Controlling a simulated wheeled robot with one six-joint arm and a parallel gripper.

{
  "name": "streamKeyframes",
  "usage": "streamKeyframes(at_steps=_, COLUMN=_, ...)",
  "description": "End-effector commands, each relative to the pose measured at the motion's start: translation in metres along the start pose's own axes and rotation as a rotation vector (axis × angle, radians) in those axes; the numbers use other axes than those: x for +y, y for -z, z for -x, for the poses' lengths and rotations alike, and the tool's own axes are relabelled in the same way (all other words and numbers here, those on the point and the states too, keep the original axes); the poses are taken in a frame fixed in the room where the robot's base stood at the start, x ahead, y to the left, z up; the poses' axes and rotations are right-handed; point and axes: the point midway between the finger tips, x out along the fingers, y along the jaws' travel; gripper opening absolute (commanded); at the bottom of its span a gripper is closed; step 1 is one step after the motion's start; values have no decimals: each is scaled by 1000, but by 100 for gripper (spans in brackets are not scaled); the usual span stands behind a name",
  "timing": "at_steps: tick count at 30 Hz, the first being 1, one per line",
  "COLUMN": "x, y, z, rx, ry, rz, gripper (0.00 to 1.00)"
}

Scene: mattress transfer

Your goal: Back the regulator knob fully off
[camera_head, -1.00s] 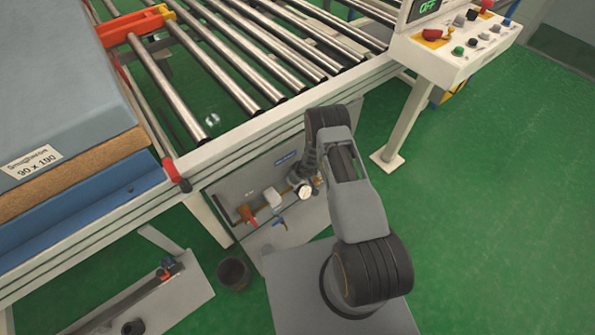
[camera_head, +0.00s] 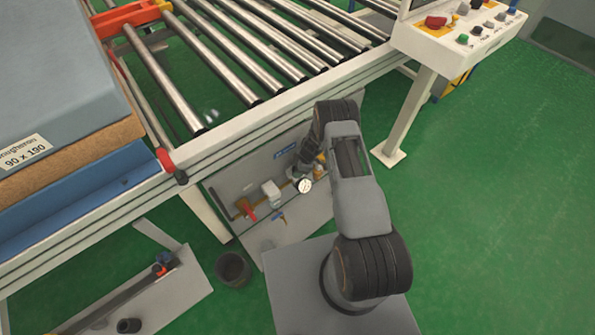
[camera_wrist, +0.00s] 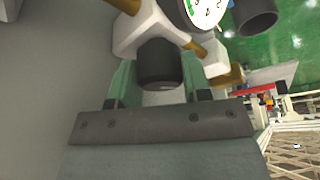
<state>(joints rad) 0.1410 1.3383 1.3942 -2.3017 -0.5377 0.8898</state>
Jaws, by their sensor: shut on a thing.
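The black regulator knob (camera_wrist: 160,66) sits on the underside of a pale regulator body (camera_wrist: 143,28) in the wrist view. My gripper (camera_wrist: 158,80) has a green finger on each side of the knob and is shut on it. A round white gauge (camera_wrist: 206,10) is beside the regulator body, cut off by the top edge. In the head view the gauge (camera_head: 305,186) shows on the panel under the conveyor. My arm hides most of the gripper there, and the knob cannot be made out.
The grey panel (camera_head: 290,235) also carries a red handle (camera_head: 249,214), a white filter (camera_head: 271,193) and a small blue handle (camera_head: 279,217). The roller conveyor frame (camera_head: 240,148) overhangs it. A dark bin (camera_head: 232,269) stands on the floor left.

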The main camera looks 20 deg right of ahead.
Motion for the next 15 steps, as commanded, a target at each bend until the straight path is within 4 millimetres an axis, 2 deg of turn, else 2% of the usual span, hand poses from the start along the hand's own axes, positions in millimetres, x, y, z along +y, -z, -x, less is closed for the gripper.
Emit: streamKeyframes(at_steps=15, x=1, y=1, z=0, rx=0, ry=45, rz=118, gripper=20)
